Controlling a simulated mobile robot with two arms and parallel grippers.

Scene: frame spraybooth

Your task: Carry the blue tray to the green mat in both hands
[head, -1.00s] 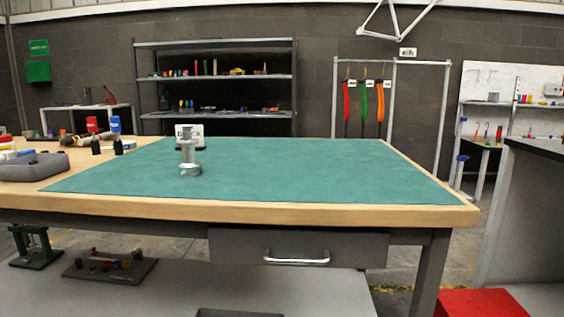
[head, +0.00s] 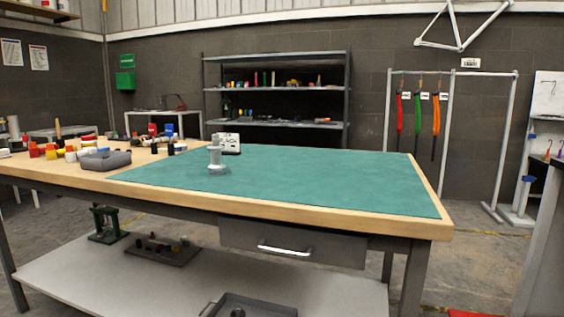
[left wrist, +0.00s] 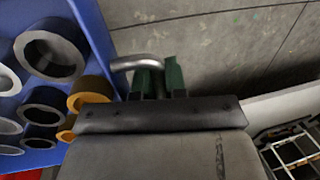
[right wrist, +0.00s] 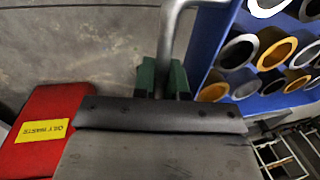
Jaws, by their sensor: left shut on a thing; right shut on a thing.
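The blue tray (left wrist: 92,30) shows at the left of the left wrist view and at the right of the right wrist view (right wrist: 222,45). It carries grey, black and yellow ring-shaped parts. My left gripper (left wrist: 158,75) is shut on a metal tray handle (left wrist: 132,62). My right gripper (right wrist: 162,78) is shut on the other metal handle (right wrist: 172,35). The tray and both grippers are out of the head view. The green mat (head: 300,190) lies on the wooden-edged workbench ahead.
A grey metal fixture (head: 217,160) and a small white sign (head: 229,143) stand on the mat's left part. A grey bin (head: 104,159) and several small items crowd the bench's left. A red oily-waste bin (right wrist: 42,125) is near my right gripper. Most of the mat is clear.

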